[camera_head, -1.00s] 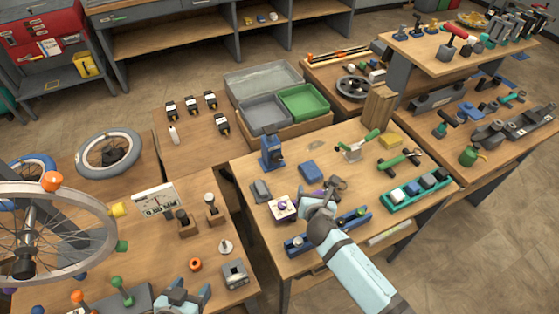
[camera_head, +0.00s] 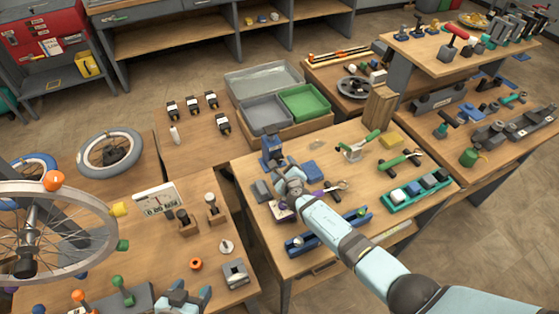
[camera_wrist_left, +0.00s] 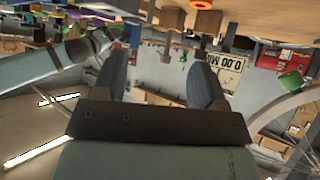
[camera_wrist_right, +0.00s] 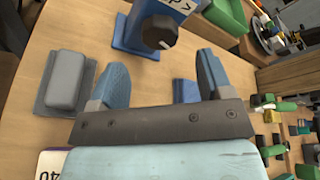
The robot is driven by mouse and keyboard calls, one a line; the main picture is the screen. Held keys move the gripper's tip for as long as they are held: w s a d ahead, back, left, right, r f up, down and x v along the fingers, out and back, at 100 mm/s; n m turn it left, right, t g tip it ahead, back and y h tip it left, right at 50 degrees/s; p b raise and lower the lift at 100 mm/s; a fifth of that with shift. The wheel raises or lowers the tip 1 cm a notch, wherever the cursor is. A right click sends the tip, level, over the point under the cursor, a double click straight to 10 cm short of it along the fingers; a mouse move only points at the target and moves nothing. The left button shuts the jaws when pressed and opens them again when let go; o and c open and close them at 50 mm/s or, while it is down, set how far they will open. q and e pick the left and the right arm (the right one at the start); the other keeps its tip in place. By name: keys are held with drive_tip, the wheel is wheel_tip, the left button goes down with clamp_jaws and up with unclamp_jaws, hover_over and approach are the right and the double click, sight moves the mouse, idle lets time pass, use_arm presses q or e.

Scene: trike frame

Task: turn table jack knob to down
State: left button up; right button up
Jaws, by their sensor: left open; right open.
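The blue table jack (camera_head: 272,148) stands upright on the right-hand wooden table in the head view. In the right wrist view the jack (camera_wrist_right: 132,32) shows a dark round knob (camera_wrist_right: 158,33) with a pale pointer mark, and part of a white label above it. My right gripper (camera_head: 281,172) is open and empty just in front of the jack; in the right wrist view the knob lies beyond and between its fingertips, apart from them. My left gripper (camera_head: 184,296) is open and empty at the front of the left table.
A grey block (camera_wrist_right: 65,82) and a small blue block (camera_wrist_right: 186,91) flank the jack's front area. A white box with a purple knob (camera_head: 281,210) and a blue rail (camera_head: 303,244) lie near my right arm. A wooden block (camera_head: 379,106) stands further right.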

sight(279, 160)
drive_tip(key=b+x, duration=0.1)
drive_tip(key=x, duration=0.3)
drive_tip(key=shift+w+f, duration=0.1)
drive_tip(key=shift+f, duration=0.1)
drive_tip(key=shift+w+a+b, duration=0.15)
drive_tip(key=shift+w+b, duration=0.35)
drive_tip(key=shift+w, duration=0.2)
drive_tip(key=c, duration=0.9)
